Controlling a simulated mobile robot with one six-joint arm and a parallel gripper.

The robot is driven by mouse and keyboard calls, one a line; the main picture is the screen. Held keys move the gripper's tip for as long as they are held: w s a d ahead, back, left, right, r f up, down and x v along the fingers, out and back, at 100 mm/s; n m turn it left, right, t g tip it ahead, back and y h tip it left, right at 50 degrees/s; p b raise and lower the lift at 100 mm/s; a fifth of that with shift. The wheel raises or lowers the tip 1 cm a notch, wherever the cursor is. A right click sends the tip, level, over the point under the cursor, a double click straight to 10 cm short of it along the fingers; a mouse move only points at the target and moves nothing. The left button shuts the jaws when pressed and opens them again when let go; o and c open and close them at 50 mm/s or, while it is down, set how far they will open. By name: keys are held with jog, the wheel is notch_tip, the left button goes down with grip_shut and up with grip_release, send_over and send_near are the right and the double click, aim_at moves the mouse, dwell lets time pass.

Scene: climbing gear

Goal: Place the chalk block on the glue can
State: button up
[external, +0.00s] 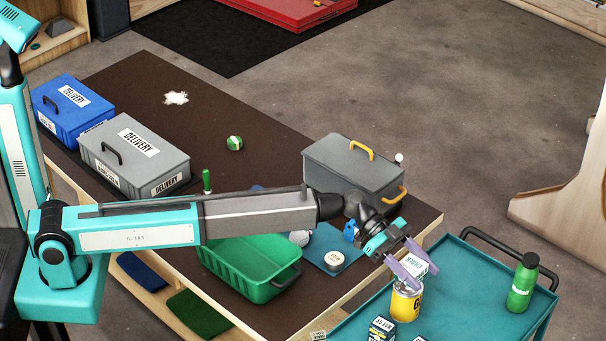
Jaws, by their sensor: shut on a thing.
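My gripper (407,266) is shut on the chalk block (415,264), a small white block with dark lettering. The block is tilted between the purple fingers, which hide part of it. The glue can (404,304) is yellow with a dark letter on its side and stands upright on the teal cart. The block is directly above the can's top in the picture. I cannot tell whether they touch, since a finger overlaps the can's rim.
The teal cart (475,290) also holds a green bottle (523,283) at right and small dark boxes (381,330) in front of the can. On the brown table (270,140) are a green bin (237,282), a grey toolbox (340,172) and delivery boxes (150,176).

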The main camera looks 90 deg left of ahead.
aim_at(424, 285)
jog(key=shift+f+p, duration=0.95)
jog(key=shift+f, duration=0.7)
jog(key=shift+f+b, duration=0.15)
jog(key=shift+b, duration=0.15)
jog(key=o, duration=1)
jog(key=shift+o, duration=0.2)
jog(key=shift+r+p, duration=0.25)
jog(key=shift+p, duration=0.1)
jog(key=b+v, duration=0.4)
jog(key=v, duration=0.8)
jog(key=shift+d, duration=0.15)
